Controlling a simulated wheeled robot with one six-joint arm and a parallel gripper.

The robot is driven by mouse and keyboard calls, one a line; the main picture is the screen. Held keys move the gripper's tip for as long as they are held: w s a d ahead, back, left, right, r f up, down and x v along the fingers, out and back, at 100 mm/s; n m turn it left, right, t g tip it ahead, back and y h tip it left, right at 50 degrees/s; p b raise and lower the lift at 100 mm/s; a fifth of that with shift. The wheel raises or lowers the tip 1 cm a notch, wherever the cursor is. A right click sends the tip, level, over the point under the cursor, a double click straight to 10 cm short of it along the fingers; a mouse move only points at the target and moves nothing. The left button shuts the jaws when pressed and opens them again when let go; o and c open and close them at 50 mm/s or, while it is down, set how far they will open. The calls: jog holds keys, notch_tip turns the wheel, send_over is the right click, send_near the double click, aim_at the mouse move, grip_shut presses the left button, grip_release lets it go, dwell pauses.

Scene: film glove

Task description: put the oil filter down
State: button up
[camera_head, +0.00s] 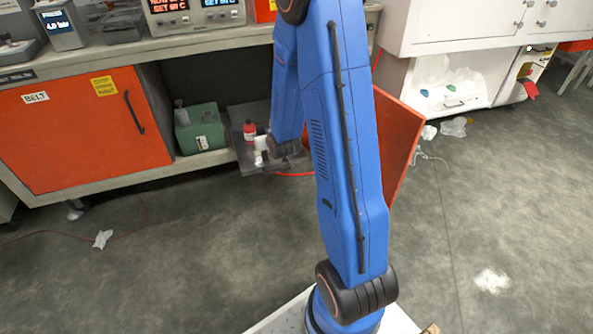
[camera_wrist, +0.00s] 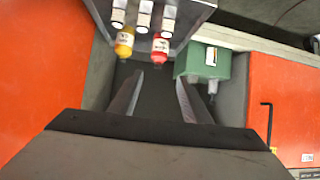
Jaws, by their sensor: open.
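My gripper (camera_wrist: 160,80) is open in the wrist view, with nothing visible between its two dark fingers. Beyond the fingertips, a grey tray (camera_wrist: 190,10) holds a yellow bottle (camera_wrist: 124,42), a red bottle (camera_wrist: 160,46) and small white cylinders (camera_wrist: 145,14) with dark bands. I cannot tell whether one of these cylinders is the oil filter. In the head view the red bottle (camera_head: 249,131) and white cylinders (camera_head: 260,143) stand on the tray just left of my wrist. My arm hides part of the tray, and the fingers cannot be made out there.
A green box (camera_head: 200,130) sits left of the tray in the open bay under the bench; it also shows in the wrist view (camera_wrist: 203,62). An orange cabinet door (camera_head: 80,130) is at the left. Another orange panel (camera_head: 398,135) stands behind my arm. The floor in front is mostly clear.

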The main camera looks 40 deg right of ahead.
jog(key=s+a+r+n+g+y, duration=0.15)
jog(key=s+a+r, duration=0.25)
jog(key=s+r, duration=0.4)
jog(key=s+a+r+g, duration=0.2)
jog(key=s+a+r, duration=0.3)
jog(key=s+r, duration=0.25)
jog(key=s+a+r+g, duration=0.1)
jog(key=s+r, duration=0.1)
jog(key=s, duration=0.6)
jog(key=s+a+r+g, duration=0.1)
jog(key=s+a+r, duration=0.1)
jog(key=s, duration=0.7)
jog(key=s+a+r+g, duration=0.1)
jog(key=s+a+r, duration=0.1)
jog(key=s, duration=0.6)
jog(key=shift+s+r+n+y, duration=0.4)
jog(key=shift+r+n+y, duration=0.05)
jog(key=shift+r, duration=0.35)
jog(key=shift+c, duration=0.5)
